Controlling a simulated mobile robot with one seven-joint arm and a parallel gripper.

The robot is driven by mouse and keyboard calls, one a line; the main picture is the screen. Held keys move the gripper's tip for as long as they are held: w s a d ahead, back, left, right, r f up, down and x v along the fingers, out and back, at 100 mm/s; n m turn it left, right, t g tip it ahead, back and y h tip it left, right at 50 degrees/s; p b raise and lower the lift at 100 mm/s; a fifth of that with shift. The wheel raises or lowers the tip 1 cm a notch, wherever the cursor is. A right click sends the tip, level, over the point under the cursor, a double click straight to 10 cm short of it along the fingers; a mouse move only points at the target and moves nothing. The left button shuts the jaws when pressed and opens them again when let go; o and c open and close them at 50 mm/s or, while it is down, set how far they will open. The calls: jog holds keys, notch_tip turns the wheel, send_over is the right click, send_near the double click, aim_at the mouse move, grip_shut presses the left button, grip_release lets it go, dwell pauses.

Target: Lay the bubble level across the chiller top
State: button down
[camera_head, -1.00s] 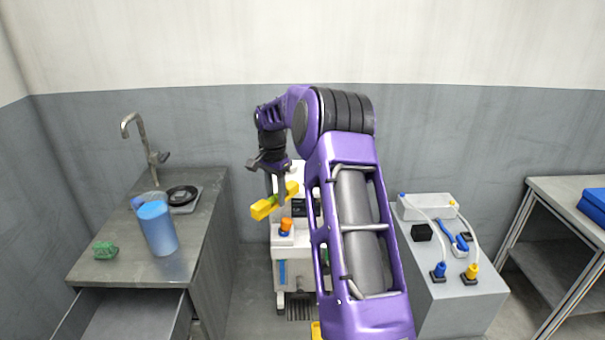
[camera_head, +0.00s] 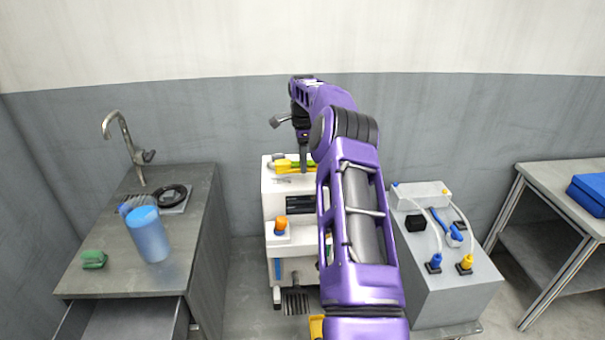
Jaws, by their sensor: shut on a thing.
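The bubble level (camera_head: 284,166) is a yellow bar with a green part near its middle. It lies roughly left to right at the top of the white cabinet-like unit (camera_head: 275,188) in the centre, which I take to be the chiller. My gripper (camera_head: 303,168) points down and is shut on the level. I cannot tell whether the level touches the top or is just above it. My purple arm hides the level's right end and the right side of the unit.
A grey object (camera_head: 278,158) is at the top's back left. An orange-capped item (camera_head: 281,224) sits on the unit's front ledge. A counter with a blue cup (camera_head: 149,236) stands left; a grey box (camera_head: 455,292) with hoses stands right.

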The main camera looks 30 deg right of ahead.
jog(key=shift+f, duration=1.9)
jog(key=shift+f, duration=0.15)
jog(key=c, duration=0.5)
grip_release()
notch_tip(320, 180, up, 12)
jog(key=shift+r, duration=0.15)
